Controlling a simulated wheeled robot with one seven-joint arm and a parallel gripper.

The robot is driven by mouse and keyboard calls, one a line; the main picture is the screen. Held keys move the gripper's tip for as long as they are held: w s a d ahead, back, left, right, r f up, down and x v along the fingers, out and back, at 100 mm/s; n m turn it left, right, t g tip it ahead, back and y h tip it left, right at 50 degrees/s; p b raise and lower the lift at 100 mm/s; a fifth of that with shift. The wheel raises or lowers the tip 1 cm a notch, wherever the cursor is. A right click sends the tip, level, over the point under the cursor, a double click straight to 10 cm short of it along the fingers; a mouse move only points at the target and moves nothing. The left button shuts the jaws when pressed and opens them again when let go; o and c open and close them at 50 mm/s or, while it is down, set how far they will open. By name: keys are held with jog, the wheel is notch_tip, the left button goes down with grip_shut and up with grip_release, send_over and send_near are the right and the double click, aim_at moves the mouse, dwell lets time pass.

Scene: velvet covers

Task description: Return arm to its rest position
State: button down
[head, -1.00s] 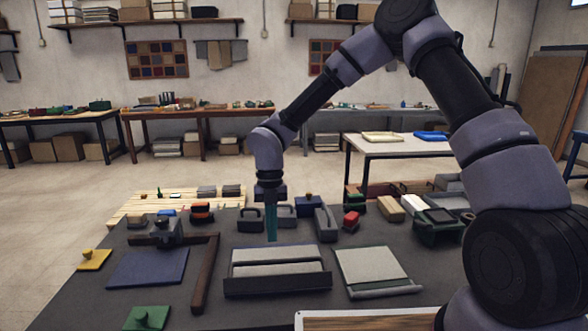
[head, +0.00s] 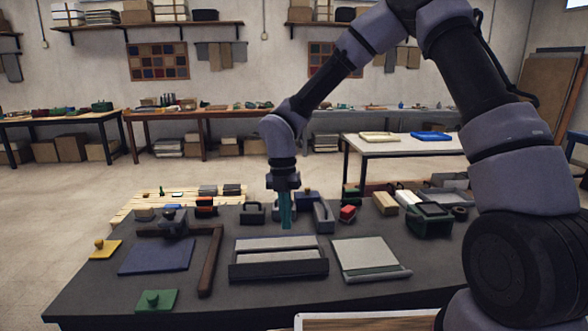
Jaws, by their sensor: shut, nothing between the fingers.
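My gripper (head: 286,222) has teal fingers and hangs pointing down over the back middle of the dark table (head: 215,300). Its fingers look shut, with nothing between them. My arm reaches in from the right side of the view, bent high at the elbow.
Left on the table lie a blue panel (head: 158,256), a brown L-shaped bar (head: 210,262), a yellow plate (head: 105,249) and a green plate (head: 156,301). A pale panel (head: 368,254) lies right.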

jog(key=d+r+m+t, duration=0.4)
jog(key=d+r+m, duration=1.2)
jog(key=r+m, duration=0.15)
jog(key=s+d+r+m+t+y, duration=0.2)
jog(key=s+d+r+m+t, duration=0.3)
jog(key=m, duration=1.5)
jog(key=s+d+r, duration=0.5)
jog(key=s+r, duration=0.2)
jog(key=shift+d+y, duration=0.35)
jog(key=shift+y, duration=0.05)
